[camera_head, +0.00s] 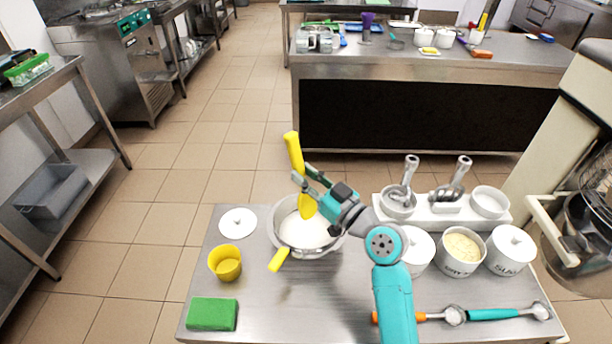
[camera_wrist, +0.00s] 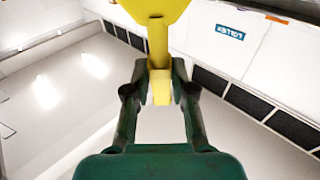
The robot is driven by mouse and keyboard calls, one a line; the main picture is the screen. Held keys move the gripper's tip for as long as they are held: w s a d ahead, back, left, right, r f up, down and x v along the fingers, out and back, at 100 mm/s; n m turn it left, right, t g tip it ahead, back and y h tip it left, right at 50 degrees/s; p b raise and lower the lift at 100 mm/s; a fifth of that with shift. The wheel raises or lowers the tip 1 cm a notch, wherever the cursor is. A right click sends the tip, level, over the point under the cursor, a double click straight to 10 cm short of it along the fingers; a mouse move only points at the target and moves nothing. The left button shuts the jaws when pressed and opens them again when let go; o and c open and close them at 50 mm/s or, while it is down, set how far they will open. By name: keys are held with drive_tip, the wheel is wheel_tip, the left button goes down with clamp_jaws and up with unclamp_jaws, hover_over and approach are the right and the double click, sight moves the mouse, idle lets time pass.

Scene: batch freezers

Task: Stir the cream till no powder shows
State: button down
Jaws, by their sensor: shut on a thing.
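A steel pot (camera_head: 277,233) with a yellow handle (camera_head: 279,260) stands on the metal table. White cream (camera_head: 306,232) fills its bottom, and I cannot make out separate powder on it. My gripper (camera_head: 301,177) is above the pot, shut on a yellow spatula (camera_head: 293,150). The spatula is nearly upright, one end above my fingers and the other down in the pot. I cannot tell how far it dips into the cream. In the wrist view my fingers (camera_wrist: 160,88) pinch the spatula's narrow stem (camera_wrist: 158,45). My gripper and arm hide the pot's right rim.
Left of the pot are a white lid (camera_head: 238,222), a yellow cup (camera_head: 225,263) and a green sponge (camera_head: 212,314). To the right stand white canisters (camera_head: 461,262) and a white rack (camera_head: 440,211). Scoops (camera_head: 495,314) lie at the front right.

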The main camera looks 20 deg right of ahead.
sight(298, 153)
drive_tip(key=shift+r, duration=2.5)
